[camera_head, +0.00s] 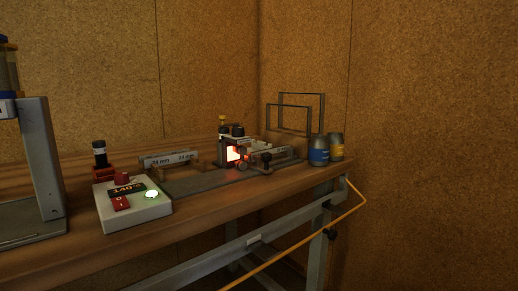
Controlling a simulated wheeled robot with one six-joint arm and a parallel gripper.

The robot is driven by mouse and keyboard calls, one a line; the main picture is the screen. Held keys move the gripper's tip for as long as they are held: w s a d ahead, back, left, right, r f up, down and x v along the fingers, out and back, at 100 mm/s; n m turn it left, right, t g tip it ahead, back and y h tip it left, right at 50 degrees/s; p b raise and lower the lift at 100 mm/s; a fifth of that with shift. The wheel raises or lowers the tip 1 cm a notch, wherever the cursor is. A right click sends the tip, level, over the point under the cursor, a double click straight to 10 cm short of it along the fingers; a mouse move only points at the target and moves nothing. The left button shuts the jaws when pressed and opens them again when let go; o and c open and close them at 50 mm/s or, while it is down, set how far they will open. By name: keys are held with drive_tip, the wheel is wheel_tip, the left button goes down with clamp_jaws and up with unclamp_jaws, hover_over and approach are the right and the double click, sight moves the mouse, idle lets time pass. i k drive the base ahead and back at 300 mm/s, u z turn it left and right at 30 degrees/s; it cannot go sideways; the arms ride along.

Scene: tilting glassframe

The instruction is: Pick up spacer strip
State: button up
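The spacer strip looks to be the grey bar marked "24 mm" (168,158). It lies level across small wooden supports toward the back of the bench, behind the control box. Its right end is close to a wooden block. My gripper does not show in the head view, so I cannot tell where it is relative to the strip.
A control box (133,204) reading 140° stands in front of the strip. A red-glowing heater unit (234,153) is to the right. A grey upright (42,155) stands left.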

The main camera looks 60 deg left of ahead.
sight(281, 148)
drive_tip(key=u, duration=0.75)
drive_tip(key=i, duration=0.8)
drive_tip(key=u, duration=0.9)
